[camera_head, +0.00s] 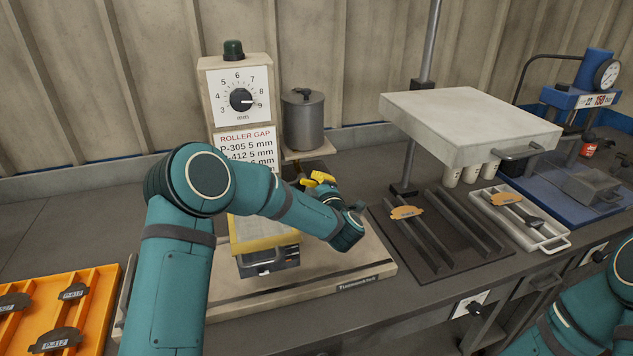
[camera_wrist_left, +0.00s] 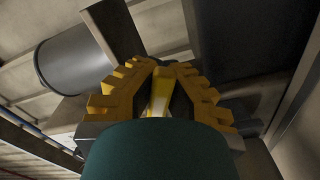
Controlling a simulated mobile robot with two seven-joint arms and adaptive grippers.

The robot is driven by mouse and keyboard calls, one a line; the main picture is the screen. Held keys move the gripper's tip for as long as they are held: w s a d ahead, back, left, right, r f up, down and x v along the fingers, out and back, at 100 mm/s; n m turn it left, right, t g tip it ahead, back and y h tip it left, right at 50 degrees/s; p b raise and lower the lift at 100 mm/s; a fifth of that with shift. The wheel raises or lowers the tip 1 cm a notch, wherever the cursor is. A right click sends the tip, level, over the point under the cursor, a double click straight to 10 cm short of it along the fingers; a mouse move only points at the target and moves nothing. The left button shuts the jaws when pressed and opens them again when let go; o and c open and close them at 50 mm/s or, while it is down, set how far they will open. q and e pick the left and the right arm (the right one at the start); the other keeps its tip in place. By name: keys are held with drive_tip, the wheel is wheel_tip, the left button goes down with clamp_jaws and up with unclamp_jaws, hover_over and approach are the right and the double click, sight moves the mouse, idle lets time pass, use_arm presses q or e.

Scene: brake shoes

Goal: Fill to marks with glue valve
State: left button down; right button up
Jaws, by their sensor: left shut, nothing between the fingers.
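The grey lidded glue pot (camera_head: 303,122) stands on a small shelf beside the roller gap machine. It also shows at the left of the left wrist view (camera_wrist_left: 72,66). My left gripper (camera_head: 316,180) is below and slightly right of the pot, with its yellow fingers partly hidden behind my wrist. In the left wrist view its jagged yellow fingers (camera_wrist_left: 160,68) lean together at the tips, shut and empty. A yellow bar (camera_wrist_left: 160,92) shows in the gap behind them; whether it is the valve lever I cannot tell. My right gripper is out of view; only its arm shows.
The roller gap machine (camera_head: 238,108) has a dial and a table of millimetre values. An orange tray (camera_head: 95,310) with labelled shoes is at left. A dark rack (camera_head: 420,245), a grey tray (camera_head: 545,235) and a blue press (camera_head: 585,95) are right, beside a raised pale plate (camera_head: 470,115).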

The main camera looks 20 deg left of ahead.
use_arm(q)
drive_tip(key=c, duration=0.9)
unclamp_jaws()
drive_tip(key=shift+c, duration=0.2)
drive_tip(key=shift+s+d, duration=0.1)
drive_tip(key=shift+s, duration=0.05)
drive_tip(key=v, duration=1.1)
drive_tip(key=shift+s+d, duration=0.25)
drive_tip(key=shift+s, duration=0.05)
